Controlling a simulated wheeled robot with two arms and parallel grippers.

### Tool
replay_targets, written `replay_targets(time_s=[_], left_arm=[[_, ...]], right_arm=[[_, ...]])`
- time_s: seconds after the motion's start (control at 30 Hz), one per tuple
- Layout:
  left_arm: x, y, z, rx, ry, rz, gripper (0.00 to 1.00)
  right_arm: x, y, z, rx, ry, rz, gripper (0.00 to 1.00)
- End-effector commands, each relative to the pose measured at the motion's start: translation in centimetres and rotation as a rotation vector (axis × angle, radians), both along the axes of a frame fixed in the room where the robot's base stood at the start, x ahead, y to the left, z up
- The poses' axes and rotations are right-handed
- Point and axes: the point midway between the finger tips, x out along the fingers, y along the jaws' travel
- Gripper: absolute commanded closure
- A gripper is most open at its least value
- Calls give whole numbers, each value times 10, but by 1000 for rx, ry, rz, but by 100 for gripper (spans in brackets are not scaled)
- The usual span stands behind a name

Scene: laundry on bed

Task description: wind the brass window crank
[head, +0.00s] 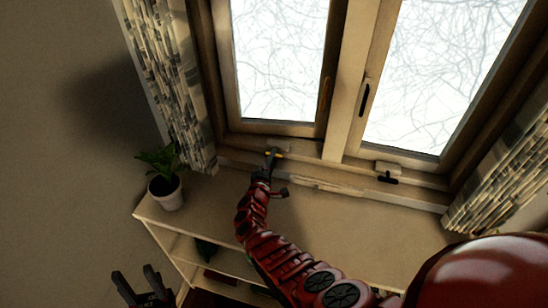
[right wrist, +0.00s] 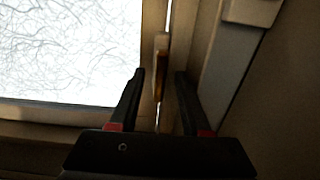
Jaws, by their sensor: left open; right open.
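A small brass-yellow piece, likely part of the brass crank (head: 279,156), shows at the foot of the left window, beside my right gripper (head: 271,158). The gripper hides much of this spot, and I cannot tell whether they touch. The right gripper is open; in the right wrist view its fingers (right wrist: 159,72) stand apart. An upright brass-coloured handle (right wrist: 159,78) on the window frame shows between them, apparently beyond them. The same handle is on the left window's frame (head: 325,95) in the head view. My left gripper (head: 137,274) is open and empty at the lower left.
A dark crank (head: 388,179) sits below the right window (head: 440,70), which has a black handle (head: 364,98). A potted plant (head: 168,194) stands on the left end of the shelf top (head: 330,218). Patterned curtains (head: 172,80) hang at both sides. The shelf top right of my arm is clear.

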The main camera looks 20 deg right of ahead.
Motion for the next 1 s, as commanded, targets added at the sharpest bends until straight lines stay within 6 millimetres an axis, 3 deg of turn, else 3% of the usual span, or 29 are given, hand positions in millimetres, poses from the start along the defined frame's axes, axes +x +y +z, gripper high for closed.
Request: replay_targets(time_s=[0.2, 0.57, 0.83, 1.0], left_arm=[[0, 0, -8, 0, 0, 0, 50], [0, 0, -8, 0, 0, 0, 50], [0, 0, -8, 0, 0, 0, 50], [0, 0, -8, 0, 0, 0, 50]], right_arm=[[12, -8, -1, 0, 0, 0, 52], [14, -10, -1, 1, 2, 1, 52], [14, -10, -1, 1, 2, 1, 100], [14, -9, -1, 1, 2, 1, 100]])
